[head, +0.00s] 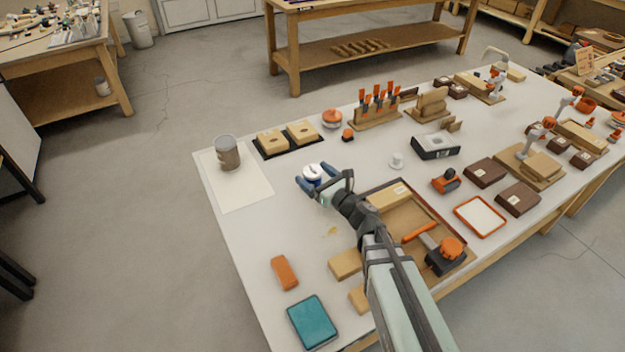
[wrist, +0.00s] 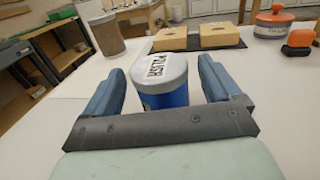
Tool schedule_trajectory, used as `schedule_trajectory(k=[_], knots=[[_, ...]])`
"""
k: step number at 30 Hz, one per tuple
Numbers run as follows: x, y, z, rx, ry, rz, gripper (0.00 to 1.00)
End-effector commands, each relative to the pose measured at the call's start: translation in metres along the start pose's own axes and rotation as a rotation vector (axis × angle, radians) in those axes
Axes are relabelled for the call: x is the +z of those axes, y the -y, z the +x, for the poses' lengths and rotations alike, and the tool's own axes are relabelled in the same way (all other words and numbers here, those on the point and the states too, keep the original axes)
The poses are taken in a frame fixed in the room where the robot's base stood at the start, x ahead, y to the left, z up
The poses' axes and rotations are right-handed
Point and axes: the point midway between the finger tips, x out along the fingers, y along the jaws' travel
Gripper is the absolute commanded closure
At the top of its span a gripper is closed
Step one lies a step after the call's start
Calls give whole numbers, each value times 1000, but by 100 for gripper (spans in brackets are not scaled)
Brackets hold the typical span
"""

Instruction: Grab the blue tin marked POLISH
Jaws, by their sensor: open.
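The blue tin (wrist: 162,92) stands upright on the white table, with a pale lid that reads POLISH in the wrist view. In the head view the tin (head: 313,173) shows its light lid and a little blue side. My gripper (head: 318,187) is open around the tin. In the wrist view my gripper's blue fingers (wrist: 160,88) stand on its left and right, with a visible gap on each side. The tin's lower front is hidden behind the gripper's dark bar.
A grey-brown can (head: 227,153) stands on a white sheet (head: 240,192) to the left. Two wooden blocks sit on a black tray (head: 290,150) behind the tin. A wooden tray (head: 440,222) with tools lies to the right. The table around the tin is mostly clear.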

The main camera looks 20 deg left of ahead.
Motion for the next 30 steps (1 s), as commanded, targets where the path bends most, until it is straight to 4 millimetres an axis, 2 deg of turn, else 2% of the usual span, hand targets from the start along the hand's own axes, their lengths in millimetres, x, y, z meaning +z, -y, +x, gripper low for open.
schedule_trajectory(k=[1,6,14,30], knots=[[0,1,10,2,1,0,9],[-1,1,29,1,0,0,9],[0,0,31,0,0,0,9],[0,0,31,0,0,0,60]])
